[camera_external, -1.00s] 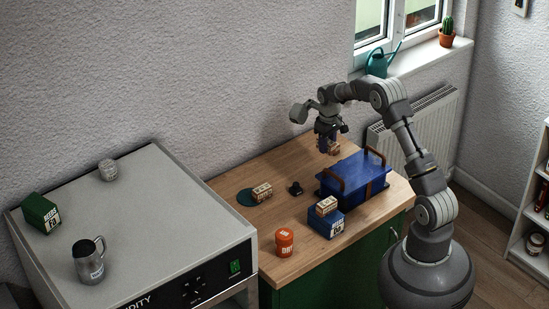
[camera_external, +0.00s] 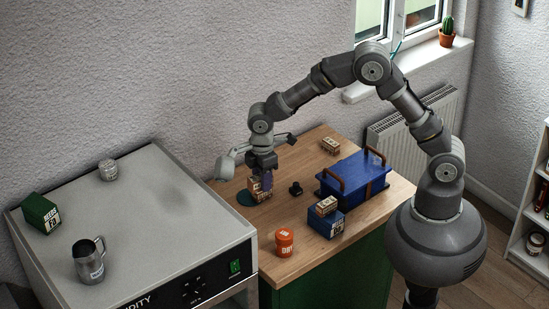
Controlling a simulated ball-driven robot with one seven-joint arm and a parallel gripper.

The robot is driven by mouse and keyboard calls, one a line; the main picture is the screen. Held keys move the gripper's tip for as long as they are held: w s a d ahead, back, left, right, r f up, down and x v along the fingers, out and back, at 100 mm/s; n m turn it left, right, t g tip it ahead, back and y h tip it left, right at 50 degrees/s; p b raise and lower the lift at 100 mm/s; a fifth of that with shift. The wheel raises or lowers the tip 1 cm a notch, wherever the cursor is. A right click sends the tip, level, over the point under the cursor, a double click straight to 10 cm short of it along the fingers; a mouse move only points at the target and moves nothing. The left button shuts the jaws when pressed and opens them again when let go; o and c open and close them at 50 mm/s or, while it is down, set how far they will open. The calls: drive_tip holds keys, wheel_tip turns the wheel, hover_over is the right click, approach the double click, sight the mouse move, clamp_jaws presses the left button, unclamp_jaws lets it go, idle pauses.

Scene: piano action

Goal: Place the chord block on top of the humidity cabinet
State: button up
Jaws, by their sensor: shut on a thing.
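Several small wooden blocks with dark lettering are in view; the lettering is too small to tell which is the chord block. My gripper (camera_external: 262,183) points down at the left part of the wooden worktop, shut on a wooden block (camera_external: 264,195) at the teal disc (camera_external: 245,198). The fingers partly cover this block, and I cannot tell whether it is touching the disc. A second block (camera_external: 331,145) lies at the back of the worktop. A third block (camera_external: 326,205) sits on a small blue box (camera_external: 326,223). The humidity cabinet (camera_external: 140,215) is the large grey unit at left.
On the cabinet top stand a metal mug (camera_external: 89,262), a green box (camera_external: 41,213) and a small grey jar (camera_external: 108,169), with bare room between. The worktop also holds a blue case (camera_external: 352,182), an orange jar (camera_external: 284,242) and a small black object (camera_external: 295,188).

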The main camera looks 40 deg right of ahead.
drive_tip(key=s+a+r+n+p, duration=0.1)
drive_tip(key=s+a+r+n, duration=0.1)
drive_tip(key=s+a, duration=0.15)
drive_tip(key=p, duration=0.3)
hover_over(208, 204)
drive_tip(key=shift+d+f, duration=0.1)
drive_tip(key=shift+f, duration=2.4)
drive_tip(key=shift+f, duration=0.1)
drive_tip(key=o, duration=0.6)
drive_tip(key=shift+f, duration=0.1)
drive_tip(key=o, duration=0.5)
drive_tip(key=shift+w, duration=0.1)
drive_tip(key=shift+c, duration=0.2)
